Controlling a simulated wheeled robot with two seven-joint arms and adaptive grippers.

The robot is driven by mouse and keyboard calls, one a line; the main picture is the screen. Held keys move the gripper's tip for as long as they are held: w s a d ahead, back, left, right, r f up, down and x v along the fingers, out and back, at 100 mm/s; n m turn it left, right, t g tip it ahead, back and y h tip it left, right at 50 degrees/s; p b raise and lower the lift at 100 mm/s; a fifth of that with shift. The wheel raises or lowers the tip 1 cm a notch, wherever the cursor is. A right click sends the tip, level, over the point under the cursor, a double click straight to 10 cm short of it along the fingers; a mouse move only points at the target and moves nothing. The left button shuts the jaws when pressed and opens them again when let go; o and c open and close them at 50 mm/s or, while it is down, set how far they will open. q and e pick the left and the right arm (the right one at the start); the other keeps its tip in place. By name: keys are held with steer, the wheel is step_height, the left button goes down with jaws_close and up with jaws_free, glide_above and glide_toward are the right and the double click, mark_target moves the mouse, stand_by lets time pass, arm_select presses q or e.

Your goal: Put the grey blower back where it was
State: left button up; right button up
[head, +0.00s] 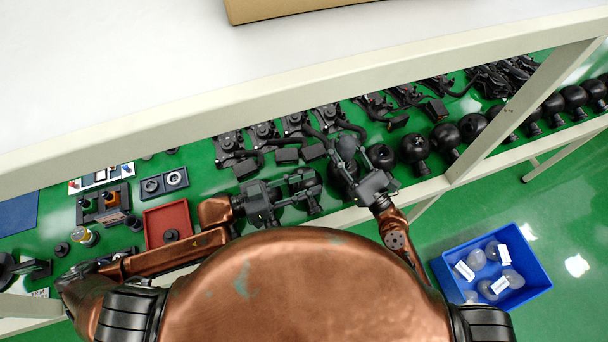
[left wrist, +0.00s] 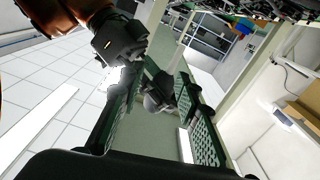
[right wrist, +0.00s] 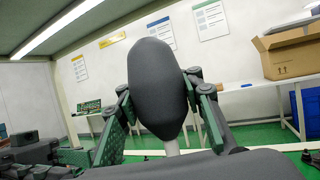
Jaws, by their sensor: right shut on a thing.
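The grey blower (right wrist: 156,85) is a dark grey rounded bulb. It stands upright between the two fingers of my right gripper (right wrist: 160,100) in the right wrist view, with a pale nozzle (right wrist: 172,148) below. In the head view my right gripper (head: 338,143) is above the shelf's row of black blowers (head: 414,149), shut on the grey blower (head: 346,149). My left gripper (head: 306,186) is lower and to the left of it, with its fingers apart. In the left wrist view its green fingers (left wrist: 155,115) are spread, with a dark shape beyond that I cannot identify.
A white upper shelf with a cardboard box (head: 290,8) overhangs the green shelf. Black devices (head: 265,132) fill the back. A red tray (head: 168,224) and small parts lie at the left. A blue bin (head: 490,268) stands on the floor. A post (head: 520,110) crosses at right.

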mark_target(342, 163)
arm_select(q)
steer(key=shift+m, duration=0.8)
steer(key=x, duration=0.4)
steer(key=w+x, duration=0.1)
steer(key=x, duration=0.2)
steer(key=w+a+x, duration=0.1)
steer(key=x, duration=0.3)
steer(key=shift+w+d+r, duration=0.15)
steer(key=shift+d, duration=0.25)
jaws_close()
arm_select(e)
steer(key=o, duration=1.3)
steer(key=shift+s, duration=0.15)
